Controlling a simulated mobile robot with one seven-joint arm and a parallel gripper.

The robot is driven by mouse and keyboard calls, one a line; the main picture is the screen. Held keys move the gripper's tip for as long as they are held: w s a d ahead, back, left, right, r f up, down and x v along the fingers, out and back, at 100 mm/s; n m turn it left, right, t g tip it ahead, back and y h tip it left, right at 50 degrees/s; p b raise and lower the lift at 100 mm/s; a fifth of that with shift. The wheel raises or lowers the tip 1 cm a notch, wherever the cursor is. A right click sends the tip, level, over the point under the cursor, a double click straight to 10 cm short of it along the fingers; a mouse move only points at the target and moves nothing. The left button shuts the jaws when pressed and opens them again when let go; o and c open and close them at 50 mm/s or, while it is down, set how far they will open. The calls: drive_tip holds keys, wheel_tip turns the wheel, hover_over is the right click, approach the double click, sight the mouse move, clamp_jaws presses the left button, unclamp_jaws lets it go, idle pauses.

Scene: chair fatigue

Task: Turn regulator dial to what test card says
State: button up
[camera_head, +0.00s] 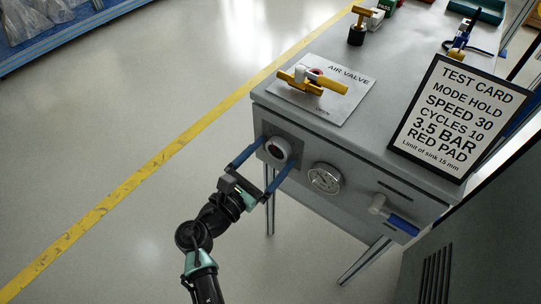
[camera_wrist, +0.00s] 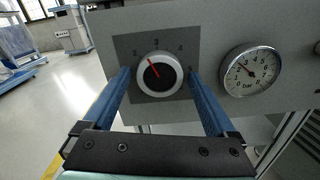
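The regulator dial (camera_head: 278,148) is a round knob on the front panel of the grey cabinet. In the wrist view the dial (camera_wrist: 160,74) has a white rim, a black face and a red pointer aimed up and left, between the 2 and the 3 of its scale. The test card (camera_head: 457,115) stands on the cabinet top and reads 3.5 BAR. My gripper (camera_head: 278,154) is open, with its blue fingers on either side of the dial. In the wrist view, gaps show between the fingers (camera_wrist: 159,76) and the knob.
A pressure gauge (camera_head: 325,178) sits right of the dial; its needle also shows in the wrist view (camera_wrist: 250,69). A blue-handled valve (camera_head: 397,217) projects farther right. The yellow air valve (camera_head: 318,82) is on top. Open floor lies left.

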drive_tip(key=c, duration=1.1)
drive_tip(key=m+b, duration=0.2)
drive_tip(key=m, duration=0.3)
drive_tip(key=shift+s+f, duration=0.1)
drive_tip(key=shift+f, duration=0.05)
drive_tip(key=shift+m+b, duration=0.8)
drive_tip(key=shift+m, duration=1)
drive_tip(key=o, duration=1.3)
